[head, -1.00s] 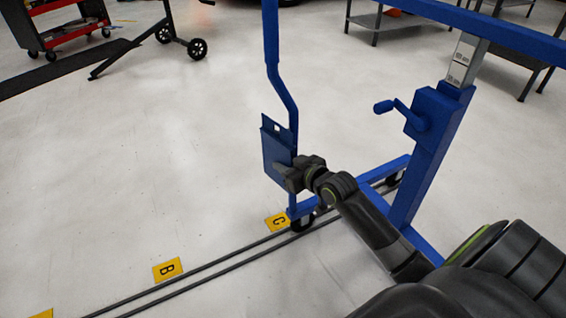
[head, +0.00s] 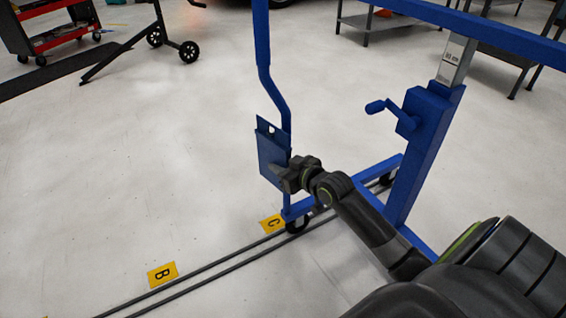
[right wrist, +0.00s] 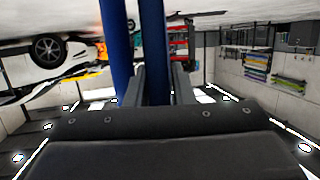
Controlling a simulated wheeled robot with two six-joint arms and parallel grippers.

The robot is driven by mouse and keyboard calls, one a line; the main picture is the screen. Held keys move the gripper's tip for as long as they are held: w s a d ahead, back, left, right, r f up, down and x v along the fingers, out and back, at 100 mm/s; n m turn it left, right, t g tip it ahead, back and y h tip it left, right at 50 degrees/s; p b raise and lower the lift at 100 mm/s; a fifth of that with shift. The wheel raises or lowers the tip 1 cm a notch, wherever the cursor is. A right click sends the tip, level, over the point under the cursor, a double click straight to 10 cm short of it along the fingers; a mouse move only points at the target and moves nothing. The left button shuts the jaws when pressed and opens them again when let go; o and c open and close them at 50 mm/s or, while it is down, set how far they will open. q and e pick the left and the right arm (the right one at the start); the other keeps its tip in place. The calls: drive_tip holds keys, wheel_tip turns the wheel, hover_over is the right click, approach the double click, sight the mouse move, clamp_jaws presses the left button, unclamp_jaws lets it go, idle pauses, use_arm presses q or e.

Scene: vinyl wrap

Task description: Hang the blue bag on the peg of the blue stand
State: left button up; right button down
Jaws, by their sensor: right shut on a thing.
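The blue bag (head: 270,154) is a flat, upright pouch with a hole near its top edge, in the middle of the head view. It appears against the lower part of the blue stand's bent post (head: 269,82); I cannot tell whether they touch. My right gripper (head: 281,173) is shut on the bag's lower right side. In the right wrist view a blue strip lies between the fingers (right wrist: 158,82), with another blue bar (right wrist: 115,45) beside it. I cannot make out the peg or whether the bag hangs on it. My left gripper is not in view.
The stand's crank column (head: 424,135) rises right of my arm, and its wheeled base bar (head: 378,177) lies low behind it. Yellow floor tags, B (head: 162,274) and C (head: 272,224), lie beside dark floor lines.

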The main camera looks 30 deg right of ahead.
drive_tip(key=shift+f, duration=0.1)
drive_tip(key=shift+f+b, duration=0.3)
drive_tip(key=shift+f, duration=0.45)
idle(0.6)
drive_tip(key=c, duration=1.2)
unclamp_jaws()
drive_tip(key=shift+c, duration=0.2)
drive_tip(key=shift+o, duration=0.4)
drive_tip(key=shift+a, duration=0.1)
drive_tip(key=shift+d, duration=0.2)
